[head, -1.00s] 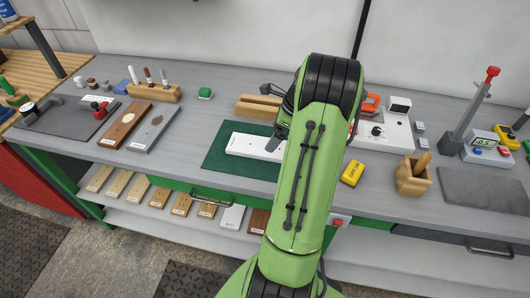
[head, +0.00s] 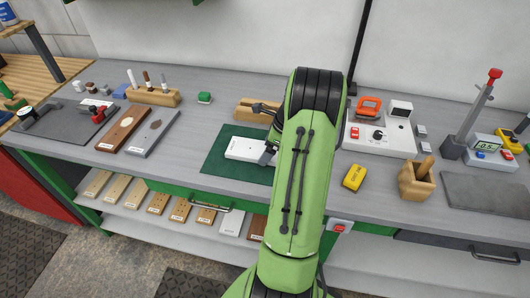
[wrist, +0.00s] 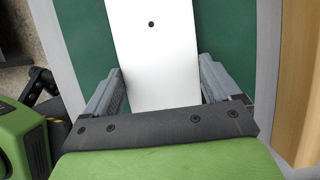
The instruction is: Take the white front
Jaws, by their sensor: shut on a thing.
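The white front (head: 245,149) is a flat white board with a dark hole near one end. It lies at the green mat (head: 215,165) on the bench; whether it is slightly raised from the mat I cannot tell. My gripper (head: 269,153) is at its right end in the head view, partly hidden by my arm. In the wrist view, the fingers of my gripper (wrist: 162,88) are on both side edges of the white front (wrist: 155,50), shut on it. Its near end is hidden behind the gripper body.
A brown board (head: 122,128) and a grey board (head: 152,132) lie to the left. A wooden holder (head: 153,97) with markers stands behind them. A yellow box (head: 353,177) and a wooden cup (head: 416,182) are to the right. Several fronts, including a white one (head: 232,220), stand on the lower shelf.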

